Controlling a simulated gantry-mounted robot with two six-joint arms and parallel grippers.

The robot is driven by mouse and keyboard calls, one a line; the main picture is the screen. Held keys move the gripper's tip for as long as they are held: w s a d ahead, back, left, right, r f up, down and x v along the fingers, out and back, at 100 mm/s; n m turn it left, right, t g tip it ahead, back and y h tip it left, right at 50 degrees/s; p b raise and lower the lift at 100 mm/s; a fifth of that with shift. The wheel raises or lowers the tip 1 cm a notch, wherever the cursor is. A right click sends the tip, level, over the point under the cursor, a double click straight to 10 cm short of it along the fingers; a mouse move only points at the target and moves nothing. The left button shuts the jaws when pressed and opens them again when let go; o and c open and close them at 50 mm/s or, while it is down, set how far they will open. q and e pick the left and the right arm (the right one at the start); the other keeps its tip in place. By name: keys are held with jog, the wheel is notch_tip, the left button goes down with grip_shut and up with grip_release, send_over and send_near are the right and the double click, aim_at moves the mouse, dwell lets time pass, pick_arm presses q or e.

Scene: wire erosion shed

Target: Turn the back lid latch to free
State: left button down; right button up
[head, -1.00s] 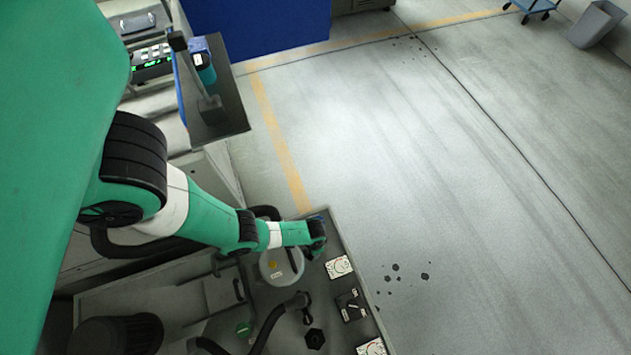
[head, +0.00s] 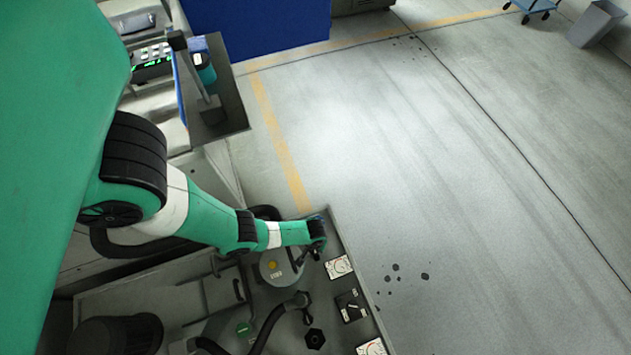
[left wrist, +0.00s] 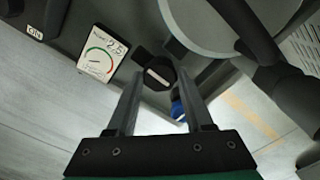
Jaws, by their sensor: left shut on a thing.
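The back lid latch (left wrist: 160,73) is a black knob with a pale bar across its face. In the left wrist view it sits between my left gripper's fingertips (left wrist: 158,75), beside the round grey lid (left wrist: 215,22). My left gripper is shut on it. In the head view the gripper (head: 314,254) is at the far end of the machine top, right of the grey lid (head: 275,268) with its yellow dot. The latch is mostly hidden there by the gripper. My right gripper is not in view.
A gauge plate (head: 338,267), a black switch plate (head: 350,306) and a second gauge plate (head: 371,347) line the right edge. A black knob (head: 315,339) and hoses lie nearer. A blue part (left wrist: 178,110) shows beside the latch. Floor to the right is open.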

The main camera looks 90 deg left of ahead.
pick_arm(q)
jog(key=shift+n, duration=0.3)
jog(key=shift+c, duration=1.4)
grip_release()
notch_tip(320, 180, up, 12)
jog(key=p, duration=1.1)
jog(key=shift+f+p, duration=0.2)
jog(key=shift+p, duration=0.1)
